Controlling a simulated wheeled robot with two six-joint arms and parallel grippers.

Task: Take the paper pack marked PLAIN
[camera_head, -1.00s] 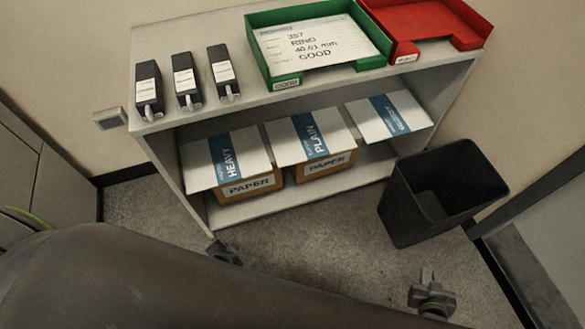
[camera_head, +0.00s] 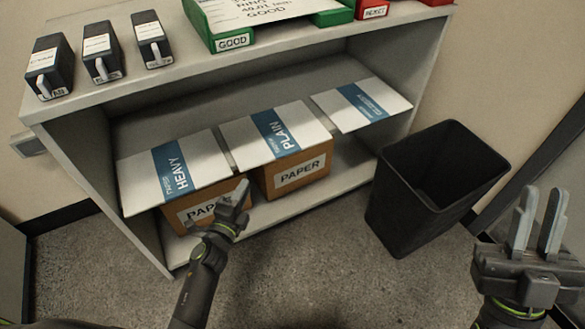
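The paper pack marked PLAIN (camera_head: 258,142) is white with a blue band. My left gripper (camera_head: 240,190) is in front of the shelf, below and left of the PLAIN pack, near the left PAPER box. Its fingers overlap in this view, so their gap cannot be judged. My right gripper (camera_head: 537,220) is at the right edge, fingers apart and empty, far from the pack.
The HEAVY pack (camera_head: 140,190) lies left and the GLOSSY pack (camera_head: 388,97) right. A black bin (camera_head: 400,205) stands right of the shelf (camera_head: 95,105). Floor in front is clear.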

